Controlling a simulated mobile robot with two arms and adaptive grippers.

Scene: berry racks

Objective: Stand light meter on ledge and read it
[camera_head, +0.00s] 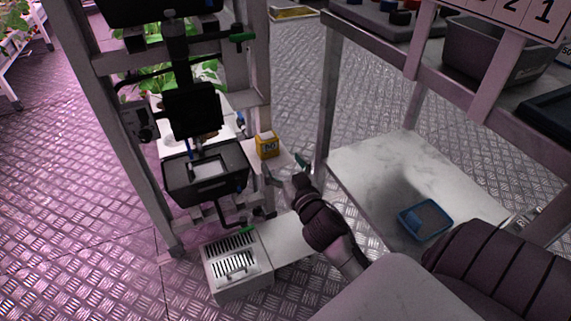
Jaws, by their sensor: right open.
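A small yellow box with a pale top and dark lettering (267,145), which looks like the light meter, stands upright on a narrow white ledge (288,158) beside the rack post. Its lettering is too small to read. My right gripper (284,168) is just below and to the right of the box, with its fingers spread and nothing visible between them. It appears apart from the box, though the exact gap is hard to judge. My left gripper is not in view.
A grey rack frame (115,125) with a black tray (205,185) stands on the left. A white vented unit (238,270) sits low on the floor. On the right, a bench's lower shelf (375,165) holds a blue tray (425,219). A grey bin (490,50) is above.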

